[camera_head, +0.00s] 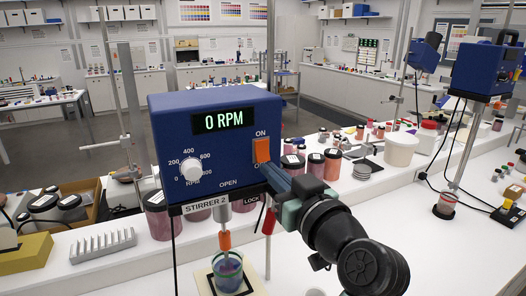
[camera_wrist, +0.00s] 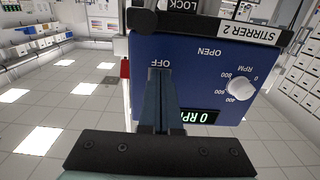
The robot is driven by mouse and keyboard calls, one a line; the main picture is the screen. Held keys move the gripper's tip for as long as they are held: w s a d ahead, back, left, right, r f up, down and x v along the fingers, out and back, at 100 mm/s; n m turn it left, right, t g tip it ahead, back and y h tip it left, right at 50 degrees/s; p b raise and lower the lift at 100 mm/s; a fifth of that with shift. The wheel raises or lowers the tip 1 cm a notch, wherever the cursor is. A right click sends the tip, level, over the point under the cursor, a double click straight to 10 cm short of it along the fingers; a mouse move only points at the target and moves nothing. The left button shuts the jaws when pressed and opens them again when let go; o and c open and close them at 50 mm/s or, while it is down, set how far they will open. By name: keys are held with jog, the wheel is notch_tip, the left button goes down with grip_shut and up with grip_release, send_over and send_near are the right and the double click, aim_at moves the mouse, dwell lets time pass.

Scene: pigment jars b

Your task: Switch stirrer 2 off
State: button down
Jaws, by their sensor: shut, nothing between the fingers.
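Stirrer 2 (camera_head: 215,110) is a blue box with a lit display (camera_head: 224,121) reading 0 RPM. Its orange switch (camera_head: 262,149) sits below the word ON; the OFF label is mostly hidden there by my gripper. My gripper (camera_head: 265,172) is shut and empty, its tips at the lower part of the switch; contact is unclear. In the wrist view the stirrer (camera_wrist: 200,70) appears upside down, with my shut fingertips (camera_wrist: 160,75) beside the OFF label. The fingers hide the switch there. A white RPM knob (camera_head: 191,169) is at the left of the panel.
A beaker (camera_head: 228,272) stands under the stirrer. A red-tipped lever (camera_head: 268,221) hangs close below my gripper. Jars (camera_head: 315,165) stand behind on the bench, with a white tub (camera_head: 401,151). Another blue stirrer (camera_head: 483,70) is at right. A grey rack (camera_head: 102,245) is at left.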

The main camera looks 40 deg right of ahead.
jog(key=shift+w, duration=0.2)
jog(key=b+v, duration=0.4)
jog(key=v, duration=1.2)
jog(key=shift+s, duration=0.25)
jog(key=shift+d, duration=0.1)
dwell(0.5)
jog(key=w+a+r+t, duration=0.5)
jog(key=w+a+r, duration=0.5)
jog(key=a+r, duration=0.25)
jog(key=s+a+r+n+t+y, duration=0.1)
jog(key=a+r+t+y, duration=0.1)
jog(key=a+r, duration=0.2)
jog(key=s+a+r+n+t+y, duration=0.1)
jog(key=a+r, duration=0.3)
jog(key=a, duration=0.7)
jog(key=shift+s+r+n+t+y, duration=0.2)
jog(key=shift+s+n+t+y, duration=0.2)
jog(key=shift+s+t+y, duration=0.4)
